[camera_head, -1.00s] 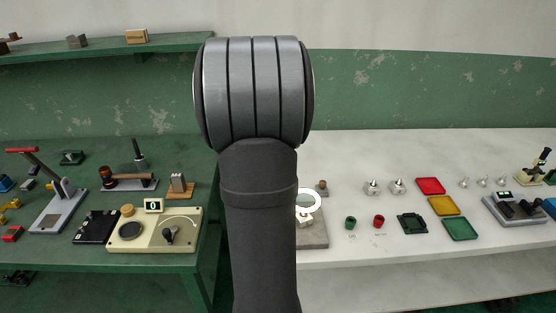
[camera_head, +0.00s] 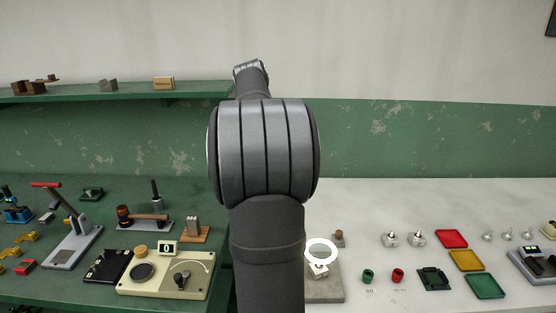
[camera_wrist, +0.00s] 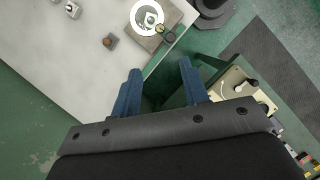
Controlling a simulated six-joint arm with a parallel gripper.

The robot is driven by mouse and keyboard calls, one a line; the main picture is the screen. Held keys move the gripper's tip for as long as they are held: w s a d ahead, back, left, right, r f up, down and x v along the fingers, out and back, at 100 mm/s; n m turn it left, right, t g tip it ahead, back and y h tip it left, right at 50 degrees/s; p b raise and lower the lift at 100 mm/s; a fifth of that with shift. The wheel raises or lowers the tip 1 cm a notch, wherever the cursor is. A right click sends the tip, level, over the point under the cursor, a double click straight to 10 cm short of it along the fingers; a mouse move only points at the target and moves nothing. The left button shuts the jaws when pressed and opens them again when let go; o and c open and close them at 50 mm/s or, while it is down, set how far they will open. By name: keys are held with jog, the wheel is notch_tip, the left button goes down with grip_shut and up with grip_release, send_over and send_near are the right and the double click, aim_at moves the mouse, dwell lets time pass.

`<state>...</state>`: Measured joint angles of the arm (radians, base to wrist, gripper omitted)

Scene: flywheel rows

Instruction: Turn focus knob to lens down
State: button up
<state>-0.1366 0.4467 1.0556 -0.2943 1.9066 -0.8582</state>
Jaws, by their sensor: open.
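A white ring-shaped lens head (camera_head: 308,254) stands on a grey base plate (camera_head: 326,291) near the left end of the white table. My arm partly covers the base's left side in the head view. The ring also shows at the top of the wrist view (camera_wrist: 135,20), with small brass-coloured parts (camera_wrist: 171,28) beside it. I cannot tell for certain which part is the focus knob. My gripper (camera_wrist: 160,68) is open and empty, its two blue fingers apart and clear of the stand. It is hidden in the head view.
A small brown-topped block (camera_head: 339,236) sits just behind the stand. Green and red cups (camera_head: 368,276) stand to its right. On the green bench, a cream panel (camera_head: 190,286) with a dial lies left of my arm.

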dwell(0.3)
jog(key=s+d+f+n, duration=0.1)
jog(key=f, duration=0.4)
jog(key=s+d+f+n+t, duration=0.1)
jog(key=d+f+n, duration=0.1)
jog(key=f, duration=0.3)
jog(key=s+d+f+n, duration=0.1)
jog(key=s+d+f, duration=0.1)
jog(key=f, duration=0.4)
jog(key=shift+s+d+t, duration=0.1)
jog(key=shift+t, duration=0.3)
jog(key=shift+c, duration=0.2)
